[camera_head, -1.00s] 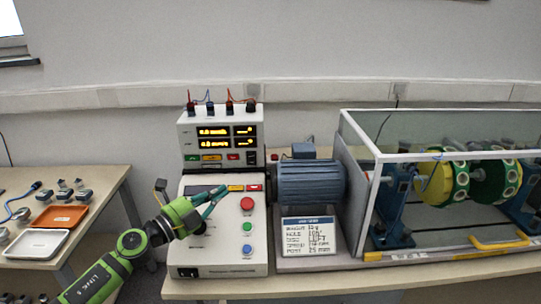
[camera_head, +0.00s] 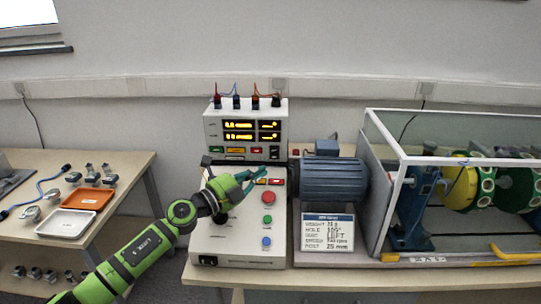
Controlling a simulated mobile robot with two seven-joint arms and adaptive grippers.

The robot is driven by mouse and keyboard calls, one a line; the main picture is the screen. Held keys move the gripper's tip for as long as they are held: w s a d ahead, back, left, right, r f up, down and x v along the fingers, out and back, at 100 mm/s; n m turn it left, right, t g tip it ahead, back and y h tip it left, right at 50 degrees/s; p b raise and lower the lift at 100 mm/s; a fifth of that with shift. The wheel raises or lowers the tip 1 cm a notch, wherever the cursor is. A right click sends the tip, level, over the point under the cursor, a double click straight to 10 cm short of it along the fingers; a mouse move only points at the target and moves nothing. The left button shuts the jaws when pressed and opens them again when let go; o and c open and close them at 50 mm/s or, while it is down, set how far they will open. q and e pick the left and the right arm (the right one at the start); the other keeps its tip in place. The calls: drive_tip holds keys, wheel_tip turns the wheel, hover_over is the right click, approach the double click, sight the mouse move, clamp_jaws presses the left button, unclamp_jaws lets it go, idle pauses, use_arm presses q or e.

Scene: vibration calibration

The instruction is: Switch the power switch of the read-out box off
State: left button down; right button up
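The read-out box (camera_head: 211,130) is the white box at the back of the bench, with two rows of lit yellow displays. A small black switch (camera_head: 274,152) sits at the lower right of its front, and I take it to be the power switch; its position is too small to read. My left gripper (camera_head: 266,170) is in front of the control panel (camera_head: 238,243), just below and left of that switch. Its two teal fingers meet at their tips, with nothing held between them. I cannot tell whether the tips touch anything. My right gripper is not in view.
The panel below has red (camera_head: 268,198), green (camera_head: 267,219) and blue (camera_head: 266,241) buttons. Several plugs and cables stand on the box's top. A blue motor (camera_head: 330,181), a sign card (camera_head: 328,233) and a glass-sided rig (camera_head: 398,185) stand to the right. A side table holds trays.

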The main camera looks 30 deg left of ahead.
sight(274, 154)
use_arm(q)
drive_tip(key=x, duration=0.4)
drive_tip(key=shift+w+r+p, duration=0.1)
drive_tip(key=shift+r+p, duration=0.1)
drive_tip(key=shift+p, duration=0.15)
drive_tip(key=w, duration=0.1)
drive_tip(key=w+a, duration=0.1)
drive_tip(key=shift+w+a+b, duration=0.25)
drive_tip(key=shift+w+b, duration=0.05)
drive_tip(key=shift+w+a, duration=0.25)
drive_tip(key=shift+w, duration=0.15)
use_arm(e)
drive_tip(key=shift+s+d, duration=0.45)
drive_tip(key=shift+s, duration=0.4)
use_arm(q)
drive_tip(key=shift+r, duration=0.15)
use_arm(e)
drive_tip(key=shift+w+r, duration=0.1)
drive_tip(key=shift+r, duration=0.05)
